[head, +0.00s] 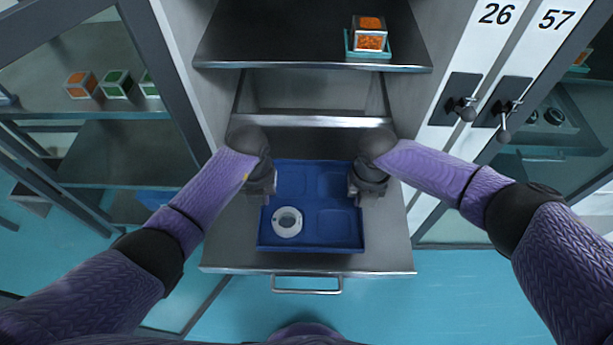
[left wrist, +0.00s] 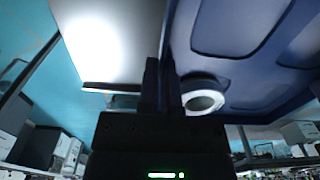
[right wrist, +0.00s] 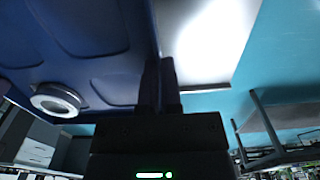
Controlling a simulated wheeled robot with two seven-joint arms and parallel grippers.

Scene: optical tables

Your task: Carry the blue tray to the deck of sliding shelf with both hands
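The blue tray (head: 312,240) lies over the pulled-out deck of the sliding shelf (head: 232,245) in the head view; I cannot tell whether it touches the deck. A white ring (head: 287,222) sits in its front left compartment. My left gripper (head: 268,188) is at the tray's left edge and my right gripper (head: 354,186) at its right edge. In the left wrist view the fingers (left wrist: 161,85) close on the tray wall (left wrist: 184,70). In the right wrist view the fingers (right wrist: 158,85) close on the opposite wall (right wrist: 150,40).
A shelf above (head: 300,45) holds an orange-filled box (head: 369,35) on a teal tray. The deck has a front handle (head: 307,290). Cabinet doors with latches stand at right, marked 26 and 57. Glass-fronted shelves with small boxes (head: 116,85) stand at left.

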